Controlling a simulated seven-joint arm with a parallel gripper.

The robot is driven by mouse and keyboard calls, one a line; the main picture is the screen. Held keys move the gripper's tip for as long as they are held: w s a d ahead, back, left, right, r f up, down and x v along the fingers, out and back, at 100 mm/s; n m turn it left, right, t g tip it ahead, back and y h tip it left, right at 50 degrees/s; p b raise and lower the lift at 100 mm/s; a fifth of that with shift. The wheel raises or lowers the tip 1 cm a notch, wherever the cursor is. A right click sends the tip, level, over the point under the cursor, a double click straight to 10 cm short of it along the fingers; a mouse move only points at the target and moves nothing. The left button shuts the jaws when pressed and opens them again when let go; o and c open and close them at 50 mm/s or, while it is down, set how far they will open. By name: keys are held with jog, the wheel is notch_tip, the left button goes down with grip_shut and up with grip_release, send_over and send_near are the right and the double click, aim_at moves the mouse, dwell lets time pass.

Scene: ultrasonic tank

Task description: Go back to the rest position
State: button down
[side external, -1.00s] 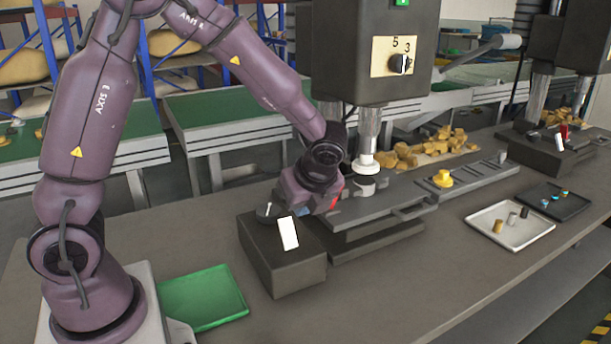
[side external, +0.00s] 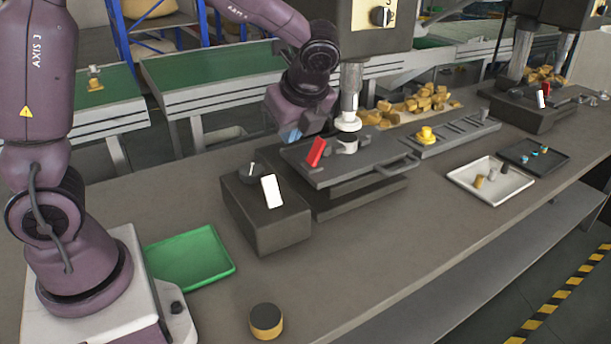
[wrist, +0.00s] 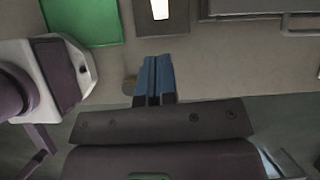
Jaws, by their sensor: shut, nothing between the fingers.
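My gripper (side external: 290,133) hangs in the air behind the dark control box and left of the machine's column, with its blue fingers pointing down. In the wrist view the two blue fingers (wrist: 154,80) are together with nothing between them. It is apart from the red switch (side external: 316,152), which stands tilted on the machine's grey bed. The control box (side external: 268,228) carries a tilted white switch (side external: 271,191) and a dark knob (side external: 252,170). The white switch also shows at the top of the wrist view (wrist: 160,9).
A green tray (side external: 190,258) lies beside my base, and a dark-topped cylinder (side external: 266,321) stands near the front edge. A white tray (side external: 457,179) and a black tray (side external: 507,152) hold small parts. The front bench is largely clear.

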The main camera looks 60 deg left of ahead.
jog(key=s+d+r+n+t+h, duration=0.2)
jog(key=s+r+n+h, duration=0.1)
jog(key=s+n, duration=0.4)
jog(key=s+d+r+n+t+h, duration=0.1)
jog(key=s+r+n+t+h, duration=0.2)
jog(key=s+n, duration=0.5)
jog(key=shift+s+d+r+n, duration=0.2)
jog(key=shift+d+r+n, duration=0.3)
jog(key=shift+n, duration=0.5)
jog(key=shift+a, duration=0.1)
